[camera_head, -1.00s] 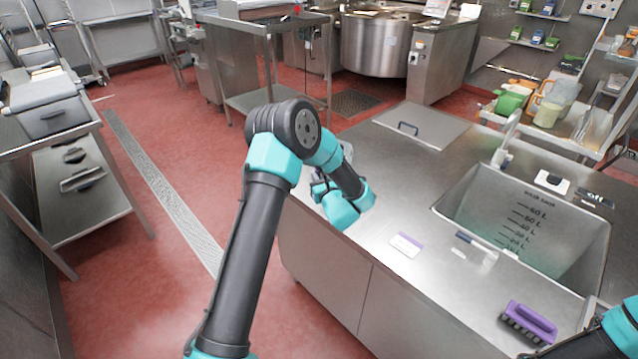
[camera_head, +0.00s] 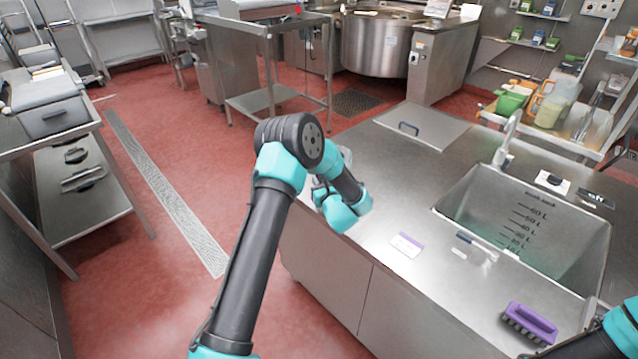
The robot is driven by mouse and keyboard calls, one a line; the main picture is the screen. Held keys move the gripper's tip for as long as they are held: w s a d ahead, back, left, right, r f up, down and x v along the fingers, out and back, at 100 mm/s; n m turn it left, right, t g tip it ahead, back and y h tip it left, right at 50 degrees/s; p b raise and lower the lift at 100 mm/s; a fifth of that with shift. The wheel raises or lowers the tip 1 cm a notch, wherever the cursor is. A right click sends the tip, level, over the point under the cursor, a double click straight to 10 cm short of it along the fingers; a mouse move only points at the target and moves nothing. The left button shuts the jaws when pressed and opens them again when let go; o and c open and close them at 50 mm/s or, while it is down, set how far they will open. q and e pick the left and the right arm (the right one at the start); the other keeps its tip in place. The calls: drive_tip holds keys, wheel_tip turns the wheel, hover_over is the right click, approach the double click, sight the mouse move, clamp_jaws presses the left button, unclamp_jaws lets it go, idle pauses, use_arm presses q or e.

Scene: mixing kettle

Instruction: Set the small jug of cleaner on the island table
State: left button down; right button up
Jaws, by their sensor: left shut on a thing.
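The island table (camera_head: 385,180) is the steel counter with a sink on the right. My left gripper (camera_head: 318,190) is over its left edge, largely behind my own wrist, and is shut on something. A small pale grey piece (camera_head: 346,156) shows behind my left arm. Most of it is hidden, so I cannot tell whether it is the small jug of cleaner or whether it touches the table.
The sink (camera_head: 525,225) has a tap and volume marks. A purple brush (camera_head: 530,322) and a purple-edged card (camera_head: 406,245) lie on the counter. A flat lid (camera_head: 410,124) is at the far end. Green (camera_head: 510,100) and yellow (camera_head: 548,112) jugs stand on the right shelf.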

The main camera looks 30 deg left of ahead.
use_arm(q)
drive_tip(key=shift+f, duration=0.1)
drive_tip(key=c, duration=1.1)
unclamp_jaws()
drive_tip(key=v, duration=1.2)
